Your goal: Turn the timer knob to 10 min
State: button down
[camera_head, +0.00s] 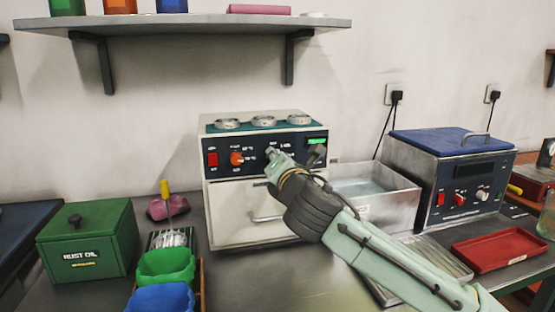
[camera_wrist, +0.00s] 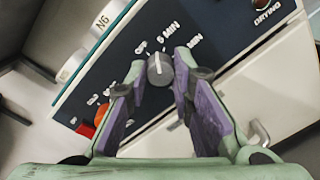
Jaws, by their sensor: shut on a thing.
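The timer knob (camera_wrist: 159,70) is a small grey knob with a pale pointer mark on the dark panel of the white machine (camera_head: 225,195). In the wrist view, the labels OFF, 5 MIN and a partly hidden MIN label curve around it. The pointer faces the upper side, near OFF and 5 MIN; its exact setting is hard to tell. My gripper (camera_wrist: 160,78) has its purple-padded fingers on either side of the knob and is shut on it.
An orange knob (camera_head: 237,158) and a red switch (camera_head: 212,160) sit left on the panel, with a green display (camera_head: 317,141) at right. Metal rings (camera_head: 263,121) lie on top. A drawer handle (camera_head: 265,217) projects below. A metal basin (camera_head: 382,205) stands close at right.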

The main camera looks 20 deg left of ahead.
jog(key=m, duration=1.2)
jog(key=shift+m, duration=0.4)
jog(key=shift+d, duration=0.1)
jog(key=c, duration=1.4)
grip_release()
jog(key=v, duration=1.2)
jog(key=shift+w+d, duration=0.2)
